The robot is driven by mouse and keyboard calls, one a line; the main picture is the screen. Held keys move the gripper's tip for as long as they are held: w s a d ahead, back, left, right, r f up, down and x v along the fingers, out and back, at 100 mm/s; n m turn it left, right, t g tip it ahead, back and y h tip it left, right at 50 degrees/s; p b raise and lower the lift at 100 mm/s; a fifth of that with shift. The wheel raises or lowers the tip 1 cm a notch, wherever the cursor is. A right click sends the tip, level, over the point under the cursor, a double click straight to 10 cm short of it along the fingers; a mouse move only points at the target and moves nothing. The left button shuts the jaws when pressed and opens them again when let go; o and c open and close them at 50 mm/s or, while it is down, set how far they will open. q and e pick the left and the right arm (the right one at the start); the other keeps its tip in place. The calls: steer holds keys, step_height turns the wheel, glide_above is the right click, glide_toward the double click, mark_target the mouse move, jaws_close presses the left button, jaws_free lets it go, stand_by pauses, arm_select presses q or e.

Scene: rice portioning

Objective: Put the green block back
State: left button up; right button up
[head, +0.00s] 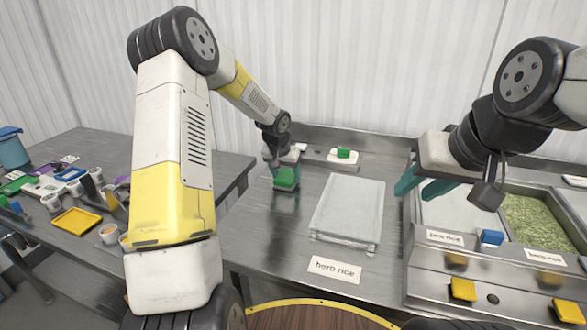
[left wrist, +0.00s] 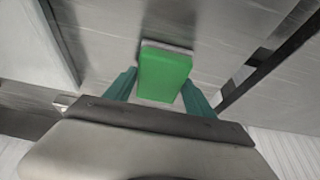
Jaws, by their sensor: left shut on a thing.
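My left gripper (head: 285,184) is shut on a green block (head: 286,176), above the steel counter left of the pale slab. In the left wrist view the green block (left wrist: 163,76) sits between the two teal fingers (left wrist: 160,92), with a pale grey edge at its far side. A second green piece (head: 343,153) rests on a white base (head: 345,161) at the back of the counter. My right gripper (head: 423,188) hangs over the left end of the rice containers. Its teal fingers are apart, with nothing visible between them.
A pale flat slab (head: 348,209) lies mid-counter, behind a "herb rice" label (head: 334,270). Rice containers (head: 535,222) stand at the right, with a blue block (head: 490,237) on their front edge. A side table (head: 75,242) at the left holds a yellow tray (head: 77,221) and cups.

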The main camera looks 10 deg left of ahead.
arm_select(q)
steer(key=o, duration=1.3)
steer(key=shift+f, duration=0.1)
steer(key=s+a+r, duration=0.1)
steer(key=s+r, duration=1.8)
steer(key=r, duration=0.3)
steer(key=shift+n+t+h, duration=0.7)
steer(key=shift+n+t, duration=0.1)
steer(key=shift+t, duration=0.1)
steer(key=s, duration=0.6)
steer(key=s+r, duration=0.1)
steer(key=s, duration=0.5)
steer(key=s+d, duration=0.1)
steer(key=s, duration=0.5)
steer(key=shift+s+d+r, duration=0.1)
steer(key=shift+r, duration=0.1)
